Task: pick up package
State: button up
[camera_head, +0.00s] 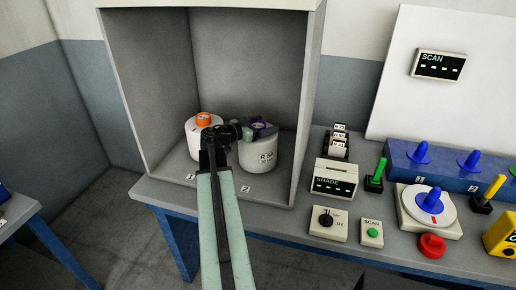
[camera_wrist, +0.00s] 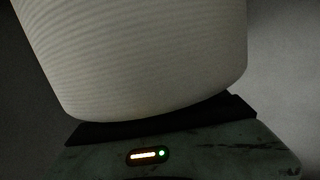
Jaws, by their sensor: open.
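Two white yarn packages stand side by side in the grey booth. The left one (camera_head: 196,137) has an orange top and is partly hidden by my arm. The right one (camera_head: 259,156) has a dark purple top and a label on its front. My gripper (camera_head: 256,131) is open at the top of the right package, overlapping its upper left side in the head view. In the wrist view a white ribbed yarn package (camera_wrist: 140,55) fills most of the picture, tilted and very close. Whether the fingers touch it cannot be told.

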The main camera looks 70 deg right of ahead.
grip_shut()
jog(key=shift+r, duration=0.1)
notch_tip(320, 180, up, 10)
jog(key=p, duration=1)
